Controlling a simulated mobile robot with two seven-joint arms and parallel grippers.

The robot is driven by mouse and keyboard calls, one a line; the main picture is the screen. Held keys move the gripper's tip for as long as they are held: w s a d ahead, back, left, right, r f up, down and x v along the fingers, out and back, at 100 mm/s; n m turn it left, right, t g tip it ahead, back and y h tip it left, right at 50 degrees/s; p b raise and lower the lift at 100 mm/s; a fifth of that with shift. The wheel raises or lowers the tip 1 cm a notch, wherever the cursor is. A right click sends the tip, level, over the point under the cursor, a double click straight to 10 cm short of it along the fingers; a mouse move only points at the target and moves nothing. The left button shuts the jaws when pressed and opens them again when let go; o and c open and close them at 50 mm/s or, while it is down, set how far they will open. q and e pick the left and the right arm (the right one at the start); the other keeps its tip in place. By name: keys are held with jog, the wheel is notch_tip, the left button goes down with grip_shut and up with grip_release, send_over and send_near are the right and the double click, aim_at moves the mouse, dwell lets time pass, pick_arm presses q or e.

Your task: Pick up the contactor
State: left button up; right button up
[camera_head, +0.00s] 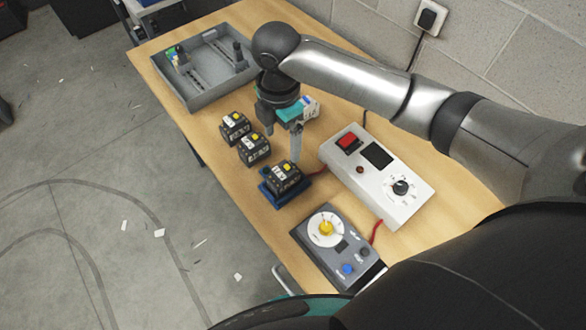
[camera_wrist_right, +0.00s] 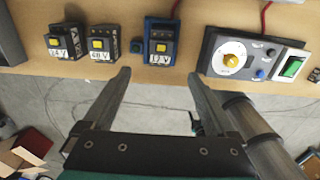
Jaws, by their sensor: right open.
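Three similar black blocks with yellow buttons and white labels stand in a row on the wooden table; they look like contactors. The nearest block (camera_head: 285,176) sits in a blue holder (camera_head: 268,193). The middle block (camera_head: 254,151) and the far block (camera_head: 235,127) stand on bare wood. In the right wrist view the block in the holder (camera_wrist_right: 160,46) is ahead of the fingertips, roughly centred between them, with the others to its left. My right gripper (camera_head: 281,142) is open and empty, its fingers close to the blocks. It also shows in the wrist view (camera_wrist_right: 159,76). My left gripper is out of view.
A grey tray (camera_head: 207,98) with rails and small parts stands at the far end. A white box (camera_head: 400,207) with a red switch and dial lies right of the blocks. A grey box (camera_head: 309,246) with a yellow knob lies nearer. Red cables run beside them.

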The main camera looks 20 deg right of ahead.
aim_at(283, 170)
notch_tip(283, 170, down, 14)
jog(key=shift+s+a+r+b, duration=0.15)
jog(key=shift+r+b, duration=0.05)
jog(key=shift+b, duration=0.35)
grip_shut()
dwell(0.6)
